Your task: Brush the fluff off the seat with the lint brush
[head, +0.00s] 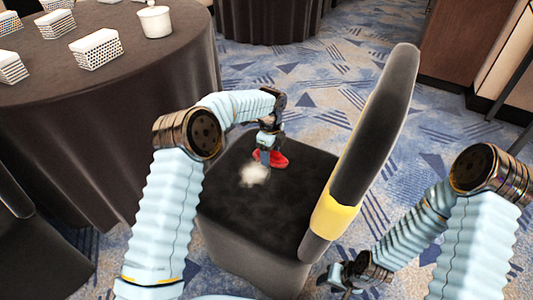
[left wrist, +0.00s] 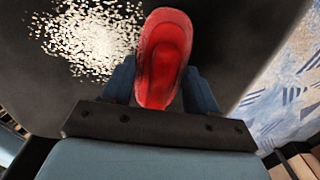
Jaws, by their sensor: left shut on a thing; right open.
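The red lint brush (head: 271,159) is at the far edge of the dark seat (head: 240,215). My left gripper (head: 268,145) is shut on it from above. In the left wrist view the brush (left wrist: 165,55) sits between the fingers of my left gripper (left wrist: 160,90), over the seat. A white patch of fluff (head: 254,174) lies on the seat just left of and nearer than the brush. It also shows in the left wrist view (left wrist: 92,38), left of the brush. I cannot tell whether the brush touches the seat. My right gripper (head: 347,277) is open and empty, low at the right of the chair.
The chair's dark backrest (head: 375,135) with a yellow band (head: 334,217) rises right of the seat. A round table (head: 100,110) with a dark cloth stands at the left, bearing white baskets (head: 96,49) and a lidded white pot (head: 155,21). Patterned carpet (head: 310,75) is clear beyond.

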